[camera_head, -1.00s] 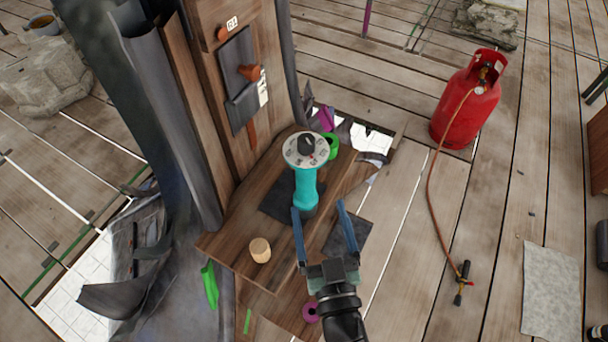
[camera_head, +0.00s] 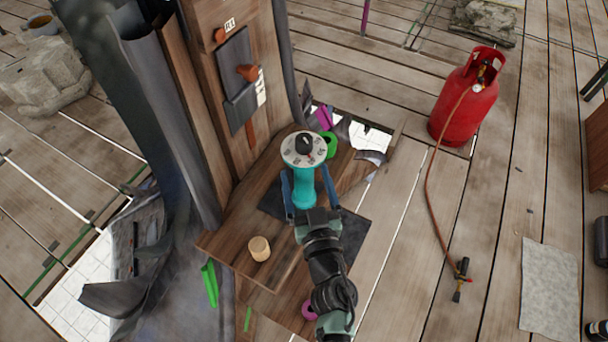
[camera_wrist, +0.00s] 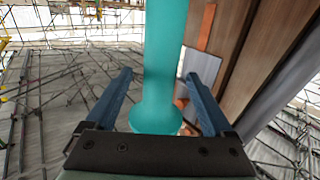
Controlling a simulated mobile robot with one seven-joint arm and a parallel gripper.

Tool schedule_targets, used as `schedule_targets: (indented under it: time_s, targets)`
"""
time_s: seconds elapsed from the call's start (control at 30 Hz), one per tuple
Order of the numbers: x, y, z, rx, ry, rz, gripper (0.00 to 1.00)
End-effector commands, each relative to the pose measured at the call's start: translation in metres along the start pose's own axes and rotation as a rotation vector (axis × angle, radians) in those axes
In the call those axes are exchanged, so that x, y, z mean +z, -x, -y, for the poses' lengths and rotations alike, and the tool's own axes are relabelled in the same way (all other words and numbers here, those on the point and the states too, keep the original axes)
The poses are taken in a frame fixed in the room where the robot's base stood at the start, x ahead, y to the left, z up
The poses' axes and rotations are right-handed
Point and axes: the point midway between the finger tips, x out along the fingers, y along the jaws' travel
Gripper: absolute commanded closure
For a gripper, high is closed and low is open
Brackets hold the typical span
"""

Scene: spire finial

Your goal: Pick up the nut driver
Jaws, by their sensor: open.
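The nut driver (camera_head: 304,188) has a teal handle and a round pale dial-like top with a black knob. It stands upright on the wooden shelf beside the post. My gripper (camera_head: 306,184) is open, with its two blue fingers on either side of the teal handle. In the wrist view the teal handle (camera_wrist: 164,70) rises between the open fingers (camera_wrist: 160,85), with a gap visible on each side. The fingers do not appear closed on it. Its flared lower end shows just beyond the palm.
A small wooden cylinder (camera_head: 259,248) stands on the wooden shelf (camera_head: 232,240) left of my gripper. A green ring (camera_head: 329,145) lies behind the nut driver. The wooden post (camera_head: 222,90) rises close at the left. A red gas cylinder (camera_head: 465,105) stands on the planks at right.

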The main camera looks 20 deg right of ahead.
Motion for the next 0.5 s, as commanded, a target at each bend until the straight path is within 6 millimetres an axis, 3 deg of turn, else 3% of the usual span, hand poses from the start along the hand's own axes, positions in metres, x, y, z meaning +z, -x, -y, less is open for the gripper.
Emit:
schedule_targets:
  time_s: [0.2, 0.43, 0.5]
  targets:
    - [0.0, -0.021, 0.0, 0.001, 0.0, 0.0, 0.13]
    - [0.0, -0.022, 0.0, 0.001, 0.0, 0.001, 0.13]
    - [0.0, -0.022, 0.0, 0.001, 0.0, 0.001, 0.22]
